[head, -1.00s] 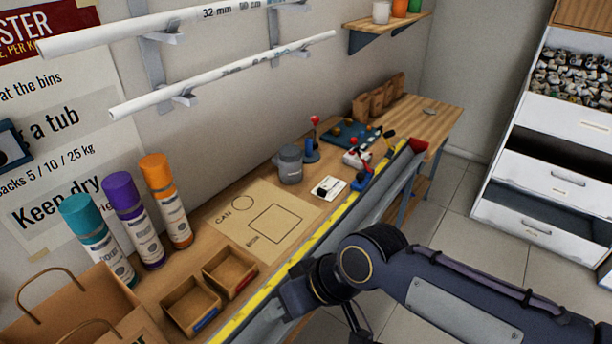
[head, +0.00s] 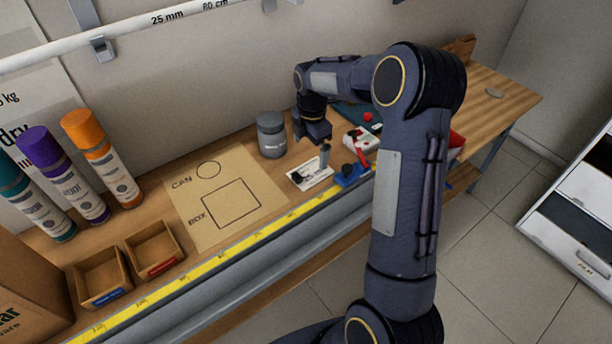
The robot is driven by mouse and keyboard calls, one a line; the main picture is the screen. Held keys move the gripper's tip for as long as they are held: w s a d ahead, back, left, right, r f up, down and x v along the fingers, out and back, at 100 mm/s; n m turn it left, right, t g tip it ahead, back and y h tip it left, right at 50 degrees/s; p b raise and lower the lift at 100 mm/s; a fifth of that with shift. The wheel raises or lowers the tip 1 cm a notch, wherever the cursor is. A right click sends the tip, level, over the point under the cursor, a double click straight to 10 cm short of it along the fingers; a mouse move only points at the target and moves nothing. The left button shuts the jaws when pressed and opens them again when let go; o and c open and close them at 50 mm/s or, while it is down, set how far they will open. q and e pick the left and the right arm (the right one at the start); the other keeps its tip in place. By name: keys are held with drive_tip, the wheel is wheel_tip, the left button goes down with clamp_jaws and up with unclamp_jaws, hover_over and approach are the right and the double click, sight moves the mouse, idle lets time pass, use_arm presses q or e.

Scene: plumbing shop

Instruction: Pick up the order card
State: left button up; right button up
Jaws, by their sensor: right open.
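A small white card with dark markings or a dark item on it (head: 306,174), which looks like the order card, lies flat on the wooden bench just behind the yellow tape strip. My right gripper (head: 312,150) hangs over the back edge of the card, pointing down, with its jaws open and nothing seen between them. Whether a finger touches the card cannot be told. The left gripper is not in view.
A grey can (head: 271,135) stands close left of the gripper. A blue object (head: 350,174) and a red-and-white one (head: 358,140) lie right of the card. A brown mat marked CAN and BOX (head: 182,211) is clear. Spray cans (head: 101,158) stand farther left.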

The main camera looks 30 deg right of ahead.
sight(308, 174)
drive_tip(key=shift+w+d+f+n, duration=0.2)
drive_tip(key=shift+d+f+n, duration=0.05)
drive_tip(key=shift+f, duration=0.3)
drive_tip(key=shift+w+d+f+n, duration=0.2)
drive_tip(key=shift+f+n, duration=0.05)
drive_tip(key=shift+f, duration=0.3)
drive_tip(key=f, duration=0.2)
drive_tip(key=f+p, duration=0.1)
drive_tip(key=f, duration=0.1)
drive_tip(key=f+p, duration=0.1)
drive_tip(key=f, duration=0.1)
drive_tip(key=shift+w+a+f, duration=0.1)
drive_tip(key=shift+a, duration=0.3)
drive_tip(key=shift+f, duration=0.45)
drive_tip(key=c, duration=1)
